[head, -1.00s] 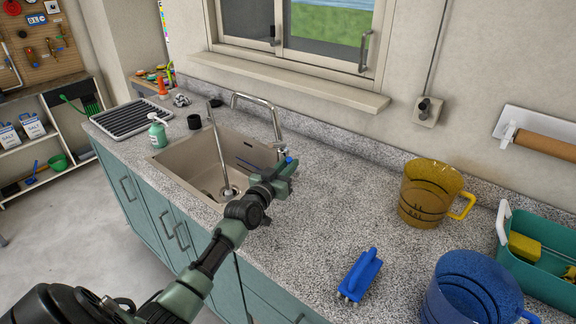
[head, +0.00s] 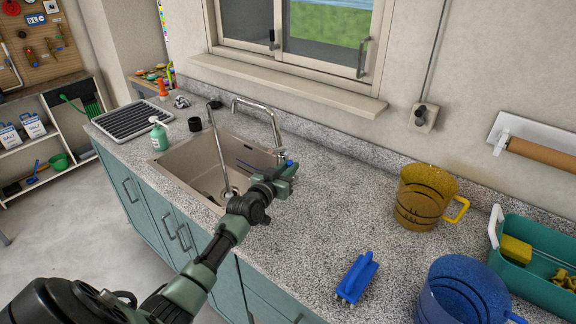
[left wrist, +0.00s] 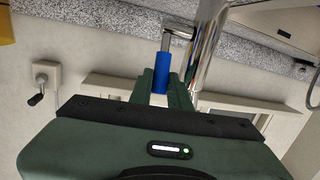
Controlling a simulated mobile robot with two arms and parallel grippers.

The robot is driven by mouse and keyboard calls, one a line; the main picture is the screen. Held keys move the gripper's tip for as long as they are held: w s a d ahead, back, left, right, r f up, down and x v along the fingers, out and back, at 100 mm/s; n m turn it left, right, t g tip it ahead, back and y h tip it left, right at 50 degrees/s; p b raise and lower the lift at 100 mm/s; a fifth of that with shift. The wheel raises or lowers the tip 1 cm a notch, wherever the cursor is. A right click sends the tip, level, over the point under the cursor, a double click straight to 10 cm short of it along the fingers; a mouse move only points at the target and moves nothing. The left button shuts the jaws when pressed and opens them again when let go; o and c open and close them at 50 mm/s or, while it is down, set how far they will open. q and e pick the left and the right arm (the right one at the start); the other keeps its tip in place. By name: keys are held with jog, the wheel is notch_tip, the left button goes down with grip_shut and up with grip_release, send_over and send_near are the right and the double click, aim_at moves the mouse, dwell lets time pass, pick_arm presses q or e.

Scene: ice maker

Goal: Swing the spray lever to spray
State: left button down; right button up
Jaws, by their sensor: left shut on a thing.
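The chrome faucet (head: 258,103) arches over the beige sink in the head view. Its spray lever shows in the left wrist view as a short metal stem with a blue sleeve (left wrist: 174,56), beside a large chrome pipe (left wrist: 209,45). My left gripper (head: 284,174) is at the sink's right edge, by the faucet base. In the left wrist view its green fingers (left wrist: 162,88) are shut on the blue sleeve. In the head view only a small blue tip of the lever shows above the gripper; the gripper hides the rest. My right gripper is not in view.
The sink (head: 185,160) lies left of my gripper. A green soap bottle (head: 159,136) stands left. The counter between gripper and amber jug is clear.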

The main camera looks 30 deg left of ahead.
pick_arm(q)
jog(key=shift+r, duration=0.1)
jog(key=c, duration=1.3)
grip_release()
jog(key=s, duration=0.5)
jog(key=s+b, duration=0.1)
jog(key=s, duration=0.1)
jog(key=shift+s+d+r, duration=0.3)
jog(key=shift+d, duration=0.1)
jog(key=shift+s+f, duration=0.1)
